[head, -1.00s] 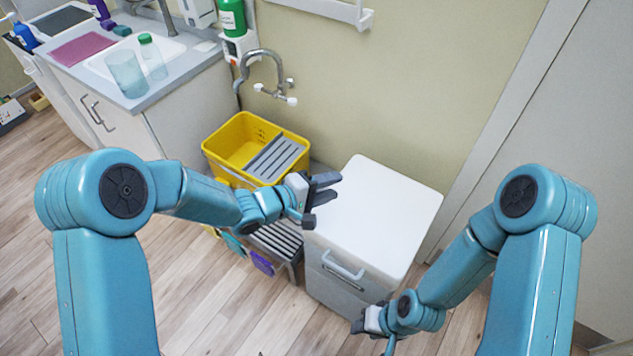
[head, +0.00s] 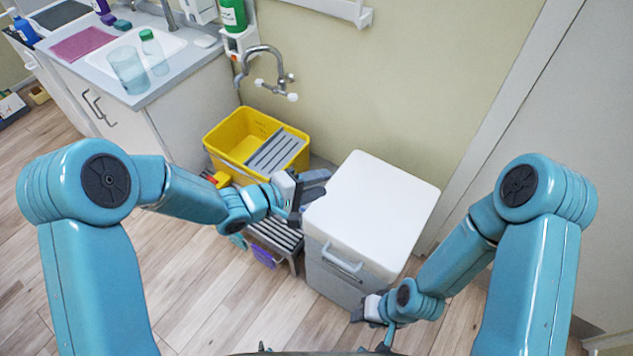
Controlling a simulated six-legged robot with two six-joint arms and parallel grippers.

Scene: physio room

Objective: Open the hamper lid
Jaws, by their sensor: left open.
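The hamper (head: 335,277) is a light grey box with a white lid (head: 375,212) that lies shut and flat on top. I cannot tell whether the fingers touch the lid. My right gripper (head: 370,324) is low, by the hamper's lower front right. Its fingers are partly hidden and I cannot tell their opening.
A yellow mop bucket (head: 228,137) with a grey wringer stands left of the hamper, over a slatted step (head: 275,237). A wall and tap (head: 265,52) are behind. A door frame (head: 490,130) is close on the right. The wooden floor (head: 215,285) is clear in front.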

